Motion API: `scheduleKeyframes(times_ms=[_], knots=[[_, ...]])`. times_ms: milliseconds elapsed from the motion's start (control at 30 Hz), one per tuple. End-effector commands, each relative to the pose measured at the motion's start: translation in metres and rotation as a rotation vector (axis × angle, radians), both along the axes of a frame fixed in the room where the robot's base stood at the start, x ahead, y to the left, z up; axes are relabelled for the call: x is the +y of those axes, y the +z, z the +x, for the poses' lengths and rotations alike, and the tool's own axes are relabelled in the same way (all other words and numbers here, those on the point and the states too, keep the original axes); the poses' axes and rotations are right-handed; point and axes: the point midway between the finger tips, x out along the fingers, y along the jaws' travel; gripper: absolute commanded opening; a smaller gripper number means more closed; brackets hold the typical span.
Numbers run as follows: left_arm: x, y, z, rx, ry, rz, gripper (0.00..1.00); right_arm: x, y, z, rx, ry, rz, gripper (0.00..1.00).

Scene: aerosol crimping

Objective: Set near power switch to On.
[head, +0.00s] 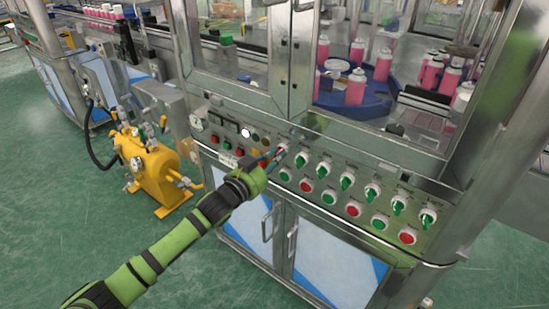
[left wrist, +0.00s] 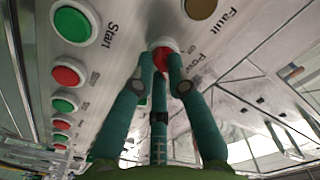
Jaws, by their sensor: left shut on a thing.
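The near power switch (left wrist: 162,61) shows in the left wrist view as a red knob in a pale collar, beside a partly covered label starting "Po". In the head view my left gripper (head: 279,154) reaches from the lower left to the front panel, at the left end of the row of green switches. There the fingers cover most of the knob. Its exact turn position cannot be told. My right gripper is not in view.
The steel control panel (head: 330,205) carries several green selector switches and red and green buttons close by. A green Start button (left wrist: 74,23) sits left of the knob. A yellow pump (head: 150,170) stands on the floor at left. Glass doors with pink cans (head: 356,87) rise above.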

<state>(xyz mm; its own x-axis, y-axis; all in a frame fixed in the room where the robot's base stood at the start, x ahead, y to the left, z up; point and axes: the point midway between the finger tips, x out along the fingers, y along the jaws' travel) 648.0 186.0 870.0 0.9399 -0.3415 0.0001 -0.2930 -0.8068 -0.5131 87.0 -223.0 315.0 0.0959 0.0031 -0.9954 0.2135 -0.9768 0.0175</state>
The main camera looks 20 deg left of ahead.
Motion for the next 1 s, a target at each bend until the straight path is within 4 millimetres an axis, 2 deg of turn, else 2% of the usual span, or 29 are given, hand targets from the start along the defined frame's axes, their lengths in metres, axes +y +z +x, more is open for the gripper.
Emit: scheduleKeyframes(times_ms=[33,67,100,433,567,667,1000], knots=[[0.0,0.001,0.0,-0.004,0.0,0.004,0.0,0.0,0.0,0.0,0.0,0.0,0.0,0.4],[0.0,0.001,0.0,-0.004,0.0,0.004,0.24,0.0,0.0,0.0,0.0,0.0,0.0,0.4],[0.0,0.001,0.0,-0.004,0.0,0.004,0.4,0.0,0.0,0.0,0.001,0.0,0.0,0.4],[0.0,0.0,0.0,0.0,0.0,0.001,0.4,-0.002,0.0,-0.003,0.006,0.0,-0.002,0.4],[0.003,-0.001,-0.008,0.001,0.0,0.0,0.4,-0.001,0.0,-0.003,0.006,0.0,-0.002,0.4],[0.008,-0.001,-0.021,0.002,0.0,0.002,0.4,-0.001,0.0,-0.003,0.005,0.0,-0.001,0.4],[0.03,-0.001,-0.084,0.001,-0.001,0.002,0.4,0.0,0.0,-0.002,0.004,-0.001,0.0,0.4]])
